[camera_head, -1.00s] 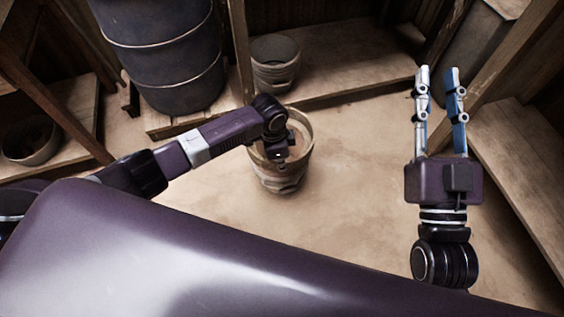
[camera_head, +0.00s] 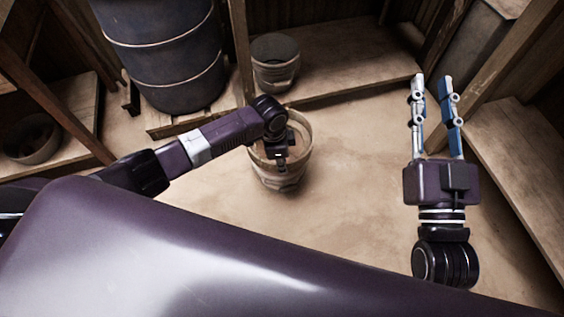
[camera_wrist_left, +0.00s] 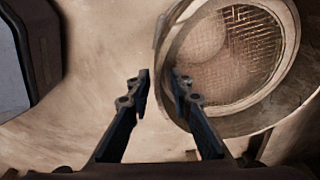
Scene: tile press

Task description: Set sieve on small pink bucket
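A round sieve with a wire-mesh bottom (camera_wrist_left: 245,52) shows at the right of the left wrist view. It appears to sit at the mouth of a bucket, but its seating is not clear. In the head view a small pale pinkish bucket (camera_head: 282,178) stands on the floor, under my left gripper (camera_head: 279,160). In the left wrist view the left gripper (camera_wrist_left: 160,84) has its fingers apart at the sieve's left rim. The right finger overlaps the rim and floor shows between the fingers. My right gripper (camera_head: 433,80) is open and empty, well right of the bucket.
A large blue-grey barrel (camera_head: 165,55) is at the back left. Another bowl-like container (camera_head: 33,140) sits on the left shelf. A wooden bench (camera_head: 520,165) lines the right. The middle floor is clear.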

